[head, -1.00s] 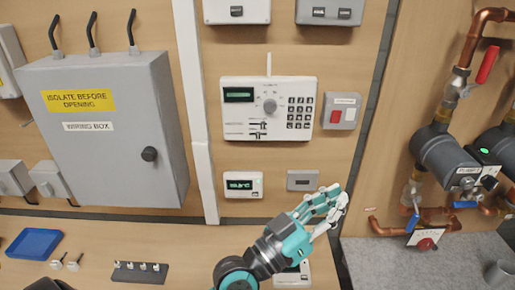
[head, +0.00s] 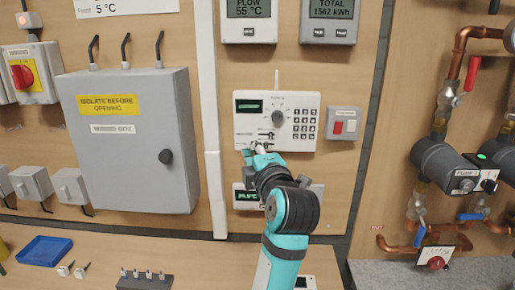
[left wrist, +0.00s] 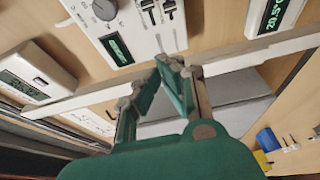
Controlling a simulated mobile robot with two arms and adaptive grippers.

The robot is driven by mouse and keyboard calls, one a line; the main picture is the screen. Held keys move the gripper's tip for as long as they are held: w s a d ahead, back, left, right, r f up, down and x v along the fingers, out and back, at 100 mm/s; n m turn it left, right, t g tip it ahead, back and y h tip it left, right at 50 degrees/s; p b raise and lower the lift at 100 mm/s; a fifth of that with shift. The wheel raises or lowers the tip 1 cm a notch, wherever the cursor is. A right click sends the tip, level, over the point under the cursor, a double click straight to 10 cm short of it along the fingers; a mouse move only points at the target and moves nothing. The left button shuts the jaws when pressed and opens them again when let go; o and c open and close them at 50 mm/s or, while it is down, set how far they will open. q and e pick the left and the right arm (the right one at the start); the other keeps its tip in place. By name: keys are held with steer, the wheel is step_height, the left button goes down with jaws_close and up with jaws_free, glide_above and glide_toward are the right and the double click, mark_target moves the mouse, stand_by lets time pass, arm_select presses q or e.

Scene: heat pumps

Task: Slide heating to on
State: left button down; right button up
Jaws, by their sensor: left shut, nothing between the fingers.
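The white control panel (head: 305,110) is on the wall in the head view, with a green display, a round knob, a keypad and small sliders (head: 267,135) at its lower left. Their labels are too small to read. My left gripper (head: 257,148) is shut and empty at the panel's lower left, just below the sliders, and hides part of that corner. In the left wrist view the closed fingertips (left wrist: 172,64) are near the panel's edge, with two black slider knobs (left wrist: 149,16) in sight beyond them. I cannot tell whether they touch. My right gripper is not in view.
A small display unit (head: 244,196) sits under the panel, partly behind my arm. A grey wiring box (head: 135,145) stands left, and pipes with a pump (head: 450,170) are right.

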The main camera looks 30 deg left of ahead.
mark_target(263, 132)
arm_select(q)
steer(key=p+x, duration=0.1)
steer(key=x, duration=0.3)
steer(key=p+x, duration=0.2)
steer(key=x, duration=0.3)
steer(key=shift+s+r, duration=0.1)
steer(key=shift+r, duration=0.15)
steer(key=w+d, duration=0.1)
steer(key=d+p, duration=0.1)
steer(key=d, duration=0.1)
steer(key=shift+w+f, duration=0.15)
steer(key=shift+w, duration=0.25)
steer(key=shift+w+d, duration=0.15)
steer(key=shift+d, duration=0.25)
steer(key=shift+a+f, duration=0.1)
steer(key=shift+a, duration=0.05)
steer(key=shift+w+d+p, duration=0.45)
steer(key=shift+d+p, duration=0.2)
steer(key=shift+d, duration=0.15)
steer(key=shift+s+a, duration=0.1)
steer(key=shift+a, duration=0.05)
